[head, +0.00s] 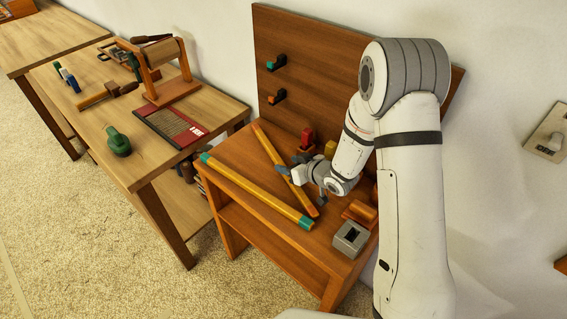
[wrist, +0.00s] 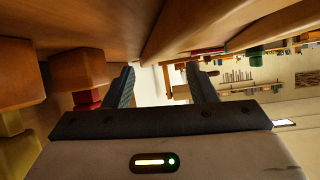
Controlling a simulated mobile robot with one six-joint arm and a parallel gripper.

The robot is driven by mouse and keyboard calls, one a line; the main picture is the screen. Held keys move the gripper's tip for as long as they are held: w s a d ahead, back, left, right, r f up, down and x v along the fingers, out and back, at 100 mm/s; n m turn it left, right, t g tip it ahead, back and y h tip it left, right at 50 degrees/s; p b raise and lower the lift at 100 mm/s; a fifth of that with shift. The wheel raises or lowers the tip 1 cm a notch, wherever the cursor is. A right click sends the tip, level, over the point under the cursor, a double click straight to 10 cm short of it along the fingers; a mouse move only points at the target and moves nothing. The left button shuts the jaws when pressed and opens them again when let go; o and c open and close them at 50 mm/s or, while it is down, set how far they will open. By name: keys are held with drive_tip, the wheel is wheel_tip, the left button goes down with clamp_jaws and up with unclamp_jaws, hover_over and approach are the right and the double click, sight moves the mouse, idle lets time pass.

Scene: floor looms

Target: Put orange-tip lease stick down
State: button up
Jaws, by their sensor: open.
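The orange-tip lease stick (head: 270,147) is a long yellow stick lying slantwise on the small wooden table, its far end toward the backboard. My gripper (head: 286,174) is open beside its middle, low over the table, and partly covers it in the head view. In the wrist view the two fingers of my gripper (wrist: 162,82) stand apart with nothing seen between them. Whether a finger touches the stick cannot be told. A second yellow stick with teal tips (head: 255,188) lies to its left along the table's front; the two sticks converge toward the near right.
The backboard (head: 320,60) carries a teal-marked bracket (head: 276,62) and an orange-marked bracket (head: 277,96). A grey block (head: 350,238) sits at the table's near right. Red and yellow pieces stand behind my gripper. A larger table (head: 150,165) with a small loom stands left.

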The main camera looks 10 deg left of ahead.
drive_tip(key=v, duration=0.9)
drive_tip(key=shift+s, duration=0.1)
